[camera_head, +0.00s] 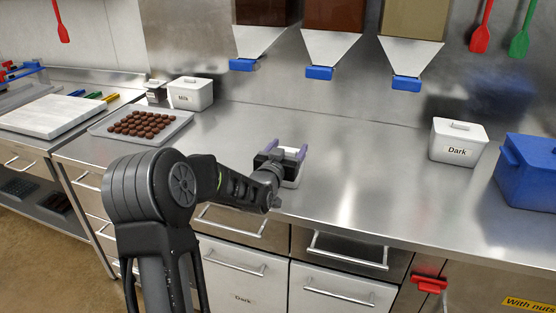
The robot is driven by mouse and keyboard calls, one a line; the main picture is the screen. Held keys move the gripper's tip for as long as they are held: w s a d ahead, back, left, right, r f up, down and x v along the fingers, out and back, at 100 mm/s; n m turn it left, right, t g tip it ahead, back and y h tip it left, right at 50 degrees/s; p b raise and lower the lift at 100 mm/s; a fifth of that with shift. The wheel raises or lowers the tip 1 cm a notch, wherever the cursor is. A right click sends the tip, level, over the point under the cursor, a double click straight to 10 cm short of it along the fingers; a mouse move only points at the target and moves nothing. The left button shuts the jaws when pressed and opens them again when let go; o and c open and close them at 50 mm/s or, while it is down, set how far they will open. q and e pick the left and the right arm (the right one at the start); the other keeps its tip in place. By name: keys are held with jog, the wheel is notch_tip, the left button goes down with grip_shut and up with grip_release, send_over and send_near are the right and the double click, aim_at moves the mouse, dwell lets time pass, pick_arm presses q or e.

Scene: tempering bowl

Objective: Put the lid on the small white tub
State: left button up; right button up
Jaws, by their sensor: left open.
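My left gripper (289,151) reaches over the steel counter with its two purple fingers apart. My right gripper is not in view.
A white tub marked Milk (191,96) and a tray of chocolates (182,119) stand at the left. A lidded white tub marked Dark (457,143) and a blue bin (530,172) stand at the right. The counter (365,185) between is clear. Chutes hang above.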

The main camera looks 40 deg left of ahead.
pick_arm(q)
jog(key=b+v, duration=0.2)
jog(key=v, duration=1)
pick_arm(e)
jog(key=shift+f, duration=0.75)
pick_arm(q)
jog(key=shift+r, duration=0.15)
